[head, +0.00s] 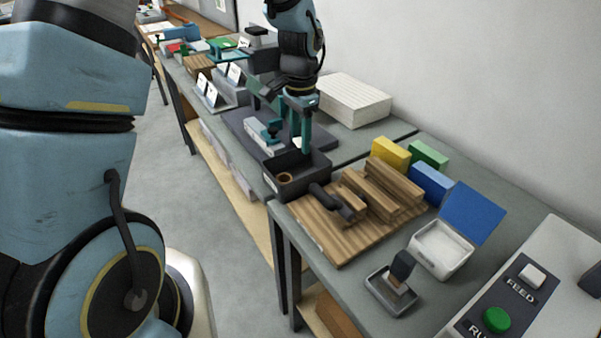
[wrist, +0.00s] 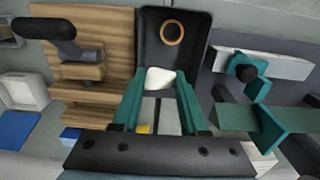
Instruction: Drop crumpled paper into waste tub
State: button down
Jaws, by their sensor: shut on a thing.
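The crumpled paper (wrist: 160,78) is a small white lump between the teal fingertips of my gripper (wrist: 160,88) in the wrist view. My gripper (head: 304,143) is shut on it, fingers pointing down. The waste tub (head: 307,181) is a dark open box at the table's front edge, in the middle of the head view. The tub (wrist: 200,22) also lies behind the paper in the wrist view. The fingertips are at or over the tub's back part; their exact height above its rim is hard to tell. A brown ring (head: 285,179) lies inside the tub.
Right of the tub, a wooden board (head: 330,235) holds wood blocks and a dark handled tool (head: 332,202). Behind it stand yellow (head: 390,153), green and blue blocks. A teal and grey device (head: 264,137) stands just left of my gripper. A white paper stack (head: 353,99) is behind.

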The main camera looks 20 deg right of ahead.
jog(key=shift+f+b, duration=2.25)
jog(key=shift+f, duration=0.75)
jog(key=shift+c, duration=1.8)
grip_release()
notch_tip(320, 180, up, 11)
jog(key=shift+w+f+b, duration=0.1)
jog(key=shift+b, duration=1.05)
